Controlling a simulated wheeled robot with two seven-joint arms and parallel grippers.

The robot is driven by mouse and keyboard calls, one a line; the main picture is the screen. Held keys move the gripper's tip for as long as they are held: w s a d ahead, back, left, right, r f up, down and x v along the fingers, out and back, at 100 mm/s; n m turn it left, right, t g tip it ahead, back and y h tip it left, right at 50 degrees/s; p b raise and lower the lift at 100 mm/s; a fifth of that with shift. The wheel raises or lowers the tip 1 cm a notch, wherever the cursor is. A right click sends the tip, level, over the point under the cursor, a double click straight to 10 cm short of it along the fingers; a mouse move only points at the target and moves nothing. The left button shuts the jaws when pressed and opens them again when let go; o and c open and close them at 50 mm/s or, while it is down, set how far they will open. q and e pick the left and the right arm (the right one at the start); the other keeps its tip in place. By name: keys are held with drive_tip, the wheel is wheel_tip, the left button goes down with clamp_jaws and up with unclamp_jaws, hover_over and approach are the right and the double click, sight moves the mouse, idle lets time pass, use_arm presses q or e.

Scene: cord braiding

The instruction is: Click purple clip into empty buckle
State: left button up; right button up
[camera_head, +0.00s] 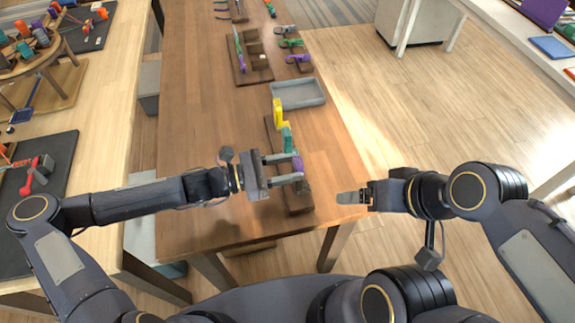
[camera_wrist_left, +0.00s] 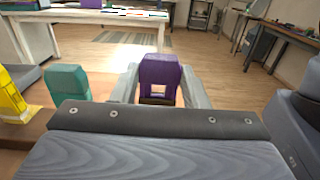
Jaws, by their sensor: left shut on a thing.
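The purple clip (camera_head: 298,164) is between the fingers of my left gripper (camera_head: 291,167), over the near part of a dark brown board (camera_head: 297,203). In the left wrist view the purple clip (camera_wrist_left: 160,72) stands upright between the two grey fingers (camera_wrist_left: 160,92), which are shut on it. A teal clip (camera_head: 287,138) and a yellow clip (camera_head: 278,112) stand on the board beyond it. The buckle under the purple clip is hidden, so I cannot tell whether they touch. My right gripper (camera_head: 352,198) is beyond the table's right edge, seen edge-on; its opening is unclear.
A grey tray (camera_head: 298,93) lies beyond the board. Further back are a brown rack (camera_head: 250,62) and several coloured clips (camera_head: 291,43). The table's right edge is close to the board. The tabletop left of the board is clear apart from my left arm.

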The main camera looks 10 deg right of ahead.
use_arm(q)
drive_tip(key=o, duration=1)
drive_tip(key=shift+o, duration=0.3)
drive_tip(key=shift+o, duration=1.3)
drive_tip(key=shift+a, duration=0.1)
drive_tip(key=shift+s+a+p, duration=0.15)
drive_tip(key=shift+a+p, duration=0.7)
drive_tip(key=shift+a, duration=2.05)
